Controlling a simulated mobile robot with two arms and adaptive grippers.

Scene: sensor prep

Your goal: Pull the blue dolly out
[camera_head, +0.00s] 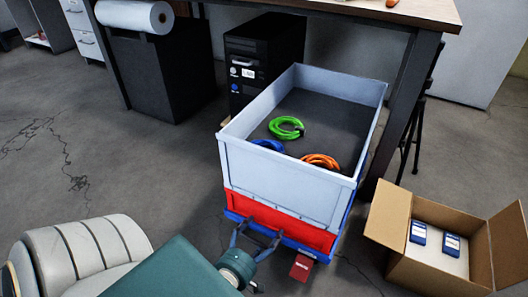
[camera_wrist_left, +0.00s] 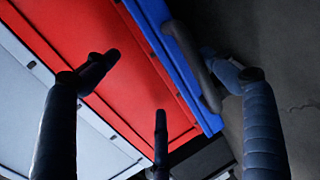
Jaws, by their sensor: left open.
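The blue dolly (camera_head: 322,257) is on the floor under a red crate (camera_head: 308,233), with a pale grey-blue crate (camera_head: 275,185) stacked on top. Mostly its blue edge shows. In the left wrist view the dolly's blue edge (camera_wrist_left: 160,50) runs beside the red crate (camera_wrist_left: 95,60), with a dark handle (camera_wrist_left: 193,65) on its outer side. My left gripper (camera_head: 260,232) is at the front of the stack, fingers spread and empty. In the left wrist view its fingers (camera_wrist_left: 158,65) lie on both sides of the handle; contact is unclear. My right gripper is out of view.
The top crate holds green (camera_head: 286,127), blue and orange cable coils. An open cardboard box (camera_head: 400,205) with blue devices stands close on the right. A table leg (camera_head: 408,95) and a black computer tower (camera_head: 262,60) are behind. Left floor is clear.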

